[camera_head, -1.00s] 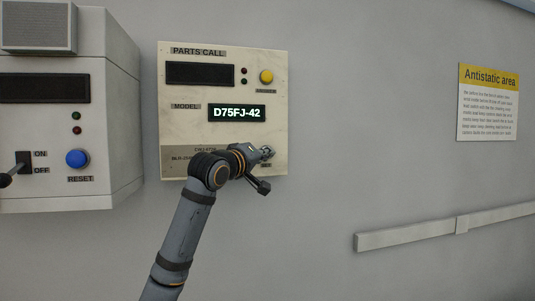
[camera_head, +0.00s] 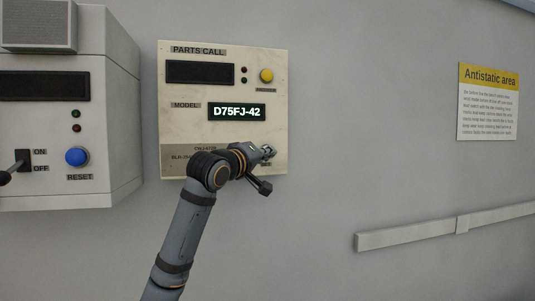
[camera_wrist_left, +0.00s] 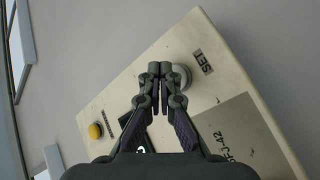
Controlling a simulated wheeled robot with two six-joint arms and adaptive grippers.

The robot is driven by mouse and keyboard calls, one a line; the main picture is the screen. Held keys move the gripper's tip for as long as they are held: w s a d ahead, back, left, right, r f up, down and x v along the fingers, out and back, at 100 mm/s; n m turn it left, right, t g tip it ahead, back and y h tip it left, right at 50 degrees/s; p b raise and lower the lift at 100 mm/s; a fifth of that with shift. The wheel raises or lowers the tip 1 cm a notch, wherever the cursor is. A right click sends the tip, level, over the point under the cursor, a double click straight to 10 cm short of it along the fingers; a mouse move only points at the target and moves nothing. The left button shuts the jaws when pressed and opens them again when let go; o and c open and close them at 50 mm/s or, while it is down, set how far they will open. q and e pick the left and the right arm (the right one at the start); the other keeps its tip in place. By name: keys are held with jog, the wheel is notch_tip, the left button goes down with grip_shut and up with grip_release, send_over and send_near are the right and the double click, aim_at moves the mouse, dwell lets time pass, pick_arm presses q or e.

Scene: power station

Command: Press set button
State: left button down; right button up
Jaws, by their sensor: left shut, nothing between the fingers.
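The cream PARTS CALL panel (camera_head: 200,135) is on the wall, with a lit display (camera_head: 237,112) reading D75FJ-42. My left gripper (camera_head: 268,152) is shut and empty at the panel's lower right. In the left wrist view, the gripper (camera_wrist_left: 160,70) has its fingertips over the round grey set button (camera_wrist_left: 182,77), beside the SET label (camera_wrist_left: 204,62). The fingers hide part of the button; I cannot tell whether they touch it. In the head view the gripper hides the button. My right gripper is not in view.
A yellow button (camera_head: 266,76) is at the panel's upper right. A grey box (camera_head: 110,120) on the left has a blue RESET button (camera_head: 77,157) and a lever (camera_head: 22,160). An Antistatic area sign (camera_head: 488,102) and a rail (camera_head: 445,228) are on the right wall.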

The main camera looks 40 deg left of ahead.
pick_arm(q)
jog(key=s+d, duration=0.3)
jog(key=shift+s+d+b, duration=0.15)
jog(key=shift+d+b, duration=0.2)
jog(key=shift+d, duration=0.05)
